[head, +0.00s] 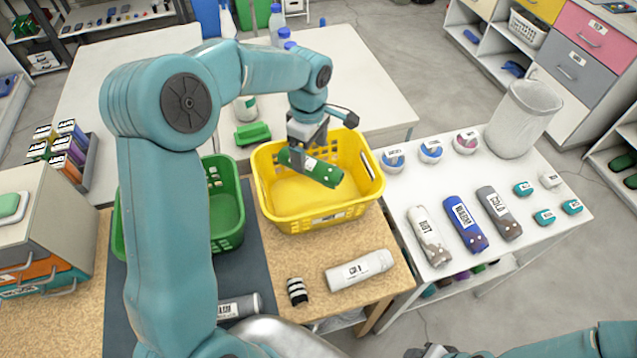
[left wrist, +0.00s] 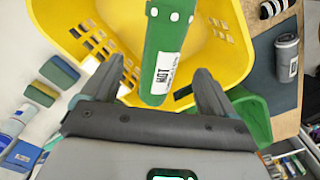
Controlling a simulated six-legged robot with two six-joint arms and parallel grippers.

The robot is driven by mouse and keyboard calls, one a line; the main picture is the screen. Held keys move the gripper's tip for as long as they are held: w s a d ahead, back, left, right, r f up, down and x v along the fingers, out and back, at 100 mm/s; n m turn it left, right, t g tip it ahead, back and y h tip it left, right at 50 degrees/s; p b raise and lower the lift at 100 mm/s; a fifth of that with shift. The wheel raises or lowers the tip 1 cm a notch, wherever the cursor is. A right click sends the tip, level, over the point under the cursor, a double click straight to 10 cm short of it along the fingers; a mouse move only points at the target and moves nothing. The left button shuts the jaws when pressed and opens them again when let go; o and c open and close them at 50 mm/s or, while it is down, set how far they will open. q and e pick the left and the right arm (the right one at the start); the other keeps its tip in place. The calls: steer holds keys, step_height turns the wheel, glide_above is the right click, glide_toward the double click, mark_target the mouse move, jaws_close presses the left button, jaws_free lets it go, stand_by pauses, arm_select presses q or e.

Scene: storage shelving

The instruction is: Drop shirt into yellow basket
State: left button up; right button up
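A green rolled shirt (head: 310,167) with a white label and white dots is tilted over the yellow basket (head: 291,222). In the left wrist view the shirt (left wrist: 166,45) lies between and beyond the fingers, with a gap on both sides, and the yellow basket (left wrist: 70,38) is behind it. My left gripper (head: 308,145) is above the basket; in the left wrist view the left gripper (left wrist: 155,88) is open. I cannot tell whether the shirt touches the basket floor. Only a small part near my right gripper (head: 430,351) shows at the bottom edge.
A green basket (head: 225,205) stands left of the yellow one, partly behind my left arm. A white rolled item (head: 360,270) and a striped roll (head: 297,291) lie in front. The right table (head: 400,195) holds several rolls, small jars and a bin (head: 522,118).

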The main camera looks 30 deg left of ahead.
arm_select(q)
steer(key=shift+s+a, duration=0.1)
steer(key=shift+s, duration=0.1)
steer(key=shift+w+r, duration=0.1)
steer(key=shift+w, duration=0.05)
step_height(320, 180, up, 16)
steer(key=shift+r, duration=0.1)
steer(key=shift+s, duration=0.2)
stand_by(0.5)
